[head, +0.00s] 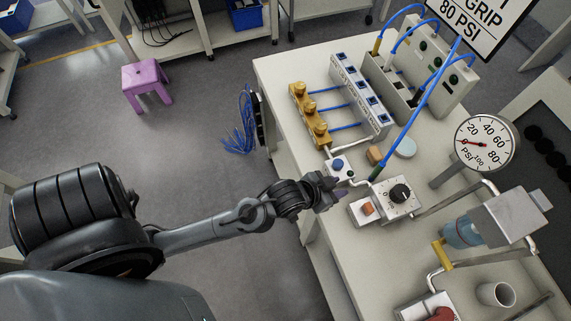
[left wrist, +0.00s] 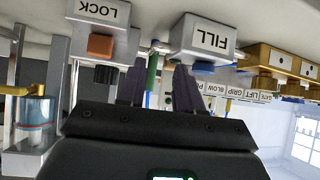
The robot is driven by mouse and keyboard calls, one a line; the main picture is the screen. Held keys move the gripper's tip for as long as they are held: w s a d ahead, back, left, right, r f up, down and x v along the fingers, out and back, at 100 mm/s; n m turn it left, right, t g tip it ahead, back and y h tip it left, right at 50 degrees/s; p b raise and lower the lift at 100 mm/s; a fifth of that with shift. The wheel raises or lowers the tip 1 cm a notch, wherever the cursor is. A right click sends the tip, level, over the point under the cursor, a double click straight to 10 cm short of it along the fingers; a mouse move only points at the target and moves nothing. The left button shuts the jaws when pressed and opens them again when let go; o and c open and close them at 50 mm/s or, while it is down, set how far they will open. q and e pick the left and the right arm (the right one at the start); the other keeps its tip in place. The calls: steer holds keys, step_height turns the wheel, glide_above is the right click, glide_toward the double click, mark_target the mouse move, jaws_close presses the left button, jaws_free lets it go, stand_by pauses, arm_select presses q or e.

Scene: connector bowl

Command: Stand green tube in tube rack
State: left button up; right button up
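A dark green tube-like end (head: 376,172) on a blue hose stands beside the dial box in the head view. In the left wrist view a green upright piece (left wrist: 152,72) shows beyond and between the fingers, not touching them as far as I can tell. My left gripper (head: 341,189) is open and empty near the blue-button box and the orange-button box; its fingers show apart in the left wrist view (left wrist: 156,88). No clearly recognisable tube rack shows; a beige slotted holder (head: 384,78) stands at the back with blue hoses near it. My right gripper is out of view.
The blue-button box (head: 338,167), orange-button box (head: 366,211) and dial box (head: 401,194) crowd the gripper. A pressure gauge (head: 484,142), brass block (head: 309,115) and labelled socket strip (head: 361,95) stand around. A white cup (head: 496,294) is at front right. The table's left edge lies below the arm.

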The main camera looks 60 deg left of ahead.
arm_select(q)
steer(key=s+a+f+g, duration=0.1)
steer(key=s+g, duration=0.1)
steer(key=s, duration=0.3)
steer(key=s+a+f+g, duration=0.1)
steer(key=s+a+g, duration=0.1)
steer(key=s, duration=0.4)
steer(key=s+a+f+g+y, duration=0.1)
steer(key=s+g, duration=0.1)
steer(key=s, duration=0.3)
steer(key=shift+s+a+g, duration=0.2)
steer(key=shift+a+g, duration=0.1)
steer(key=shift+g, duration=0.1)
steer(key=shift+c, duration=0.2)
